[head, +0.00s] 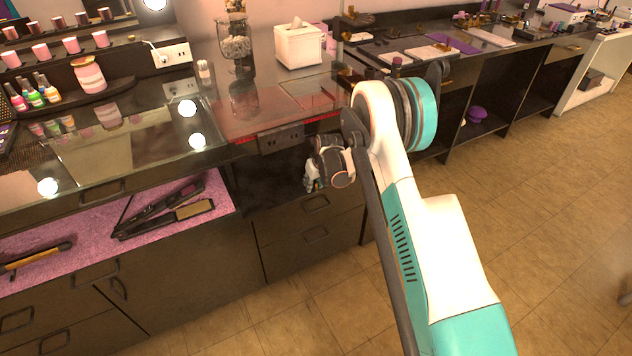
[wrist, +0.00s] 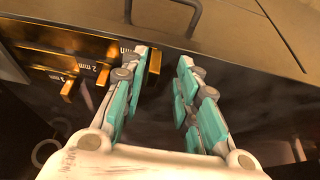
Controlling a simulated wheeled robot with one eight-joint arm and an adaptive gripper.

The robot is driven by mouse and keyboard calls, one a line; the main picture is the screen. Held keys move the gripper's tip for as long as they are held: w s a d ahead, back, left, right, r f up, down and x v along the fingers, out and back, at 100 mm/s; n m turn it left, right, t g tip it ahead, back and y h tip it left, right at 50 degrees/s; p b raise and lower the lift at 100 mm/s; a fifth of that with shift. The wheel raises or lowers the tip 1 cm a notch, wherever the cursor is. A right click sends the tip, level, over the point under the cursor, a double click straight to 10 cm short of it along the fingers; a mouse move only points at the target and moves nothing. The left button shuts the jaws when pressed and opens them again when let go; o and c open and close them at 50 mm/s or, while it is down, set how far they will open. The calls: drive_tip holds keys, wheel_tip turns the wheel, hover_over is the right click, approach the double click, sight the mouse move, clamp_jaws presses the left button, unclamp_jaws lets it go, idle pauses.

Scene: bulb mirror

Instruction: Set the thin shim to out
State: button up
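In the wrist view, a dark drawer-like front carries a gold plate with several gold tabs and white labels. In the head view my gripper (head: 312,184) is before the cabinet; the tabs are hidden.
A dark handle (wrist: 165,10) is above the tabs in the wrist view. In the head view, drawers (head: 310,230) lie below my gripper and a glass-topped counter (head: 225,122) above. A flat iron (head: 165,212) lies on a pink shelf at left. Floor at right is clear.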

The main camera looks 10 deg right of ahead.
drive_tip(key=shift+d, duration=0.15)
drive_tip(key=shift+s+d+r, duration=0.1)
drive_tip(key=shift+r, duration=0.35)
drive_tip(key=v, duration=1.1)
drive_tip(key=shift+s, duration=0.1)
drive_tip(key=s+d+r+m+t, duration=0.1)
drive_tip(key=s+r, duration=0.8)
drive_tip(key=r, duration=0.3)
drive_tip(key=s+d+r+m, duration=0.1)
drive_tip(key=s+r, duration=0.8)
drive_tip(key=r, duration=0.2)
drive_tip(key=s+d+r+m+t+h, duration=0.1)
drive_tip(key=s+r+t, duration=0.1)
drive_tip(key=s, duration=2.2)
drive_tip(key=shift+d+m, duration=0.3)
drive_tip(key=shift+d, duration=0.05)
